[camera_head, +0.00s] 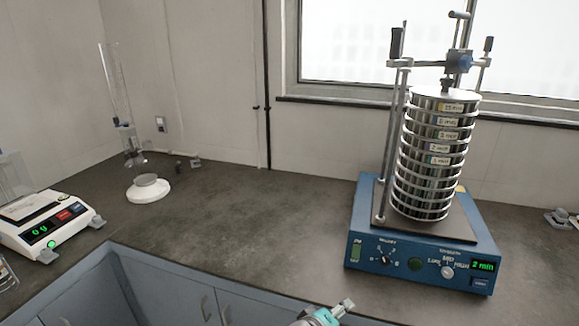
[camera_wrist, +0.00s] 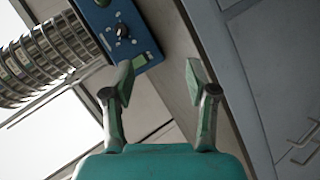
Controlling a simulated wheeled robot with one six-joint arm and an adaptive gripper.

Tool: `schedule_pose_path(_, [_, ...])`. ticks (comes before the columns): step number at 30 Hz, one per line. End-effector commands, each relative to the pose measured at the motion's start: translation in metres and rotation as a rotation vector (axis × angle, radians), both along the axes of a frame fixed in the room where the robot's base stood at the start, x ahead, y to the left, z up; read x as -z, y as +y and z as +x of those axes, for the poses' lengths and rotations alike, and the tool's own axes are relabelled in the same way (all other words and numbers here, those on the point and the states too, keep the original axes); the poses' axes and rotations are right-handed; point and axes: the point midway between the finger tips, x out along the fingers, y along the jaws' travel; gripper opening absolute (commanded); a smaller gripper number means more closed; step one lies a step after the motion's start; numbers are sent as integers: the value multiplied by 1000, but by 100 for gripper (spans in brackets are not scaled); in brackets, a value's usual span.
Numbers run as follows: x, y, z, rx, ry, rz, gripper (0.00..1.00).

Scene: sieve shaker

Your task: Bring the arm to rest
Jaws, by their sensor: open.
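My gripper (camera_wrist: 158,85) shows in the wrist view with its two fingers apart and nothing between them. In the head view only a teal and metal part of my arm's end (camera_head: 328,314) shows at the bottom edge, in front of the counter. The sieve shaker (camera_head: 420,262) stands on the counter at the right, with a blue base and an upright stack of metal sieves (camera_head: 435,160) clamped on top. In the wrist view the shaker's blue base (camera_wrist: 112,25) and the sieve stack (camera_wrist: 45,58) appear at the upper left, apart from my fingers.
A white balance (camera_head: 45,225) with a green display stands at the left. A clear cylinder (camera_head: 113,85) and a white round base (camera_head: 148,191) stand near the back wall. The middle of the dark counter (camera_head: 250,220) is clear. Grey cabinets (camera_head: 190,295) lie below its front edge.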

Motion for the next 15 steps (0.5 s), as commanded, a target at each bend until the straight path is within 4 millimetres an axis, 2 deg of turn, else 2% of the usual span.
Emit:
schedule_pose_path(8, [45, -18, -24, -78, -12, 31, 57])
schedule_pose_path(11, [68, -26, -40, -121, -21, 57, 57])
schedule_pose_path(15, [101, -38, -72, -186, -39, 115, 57])
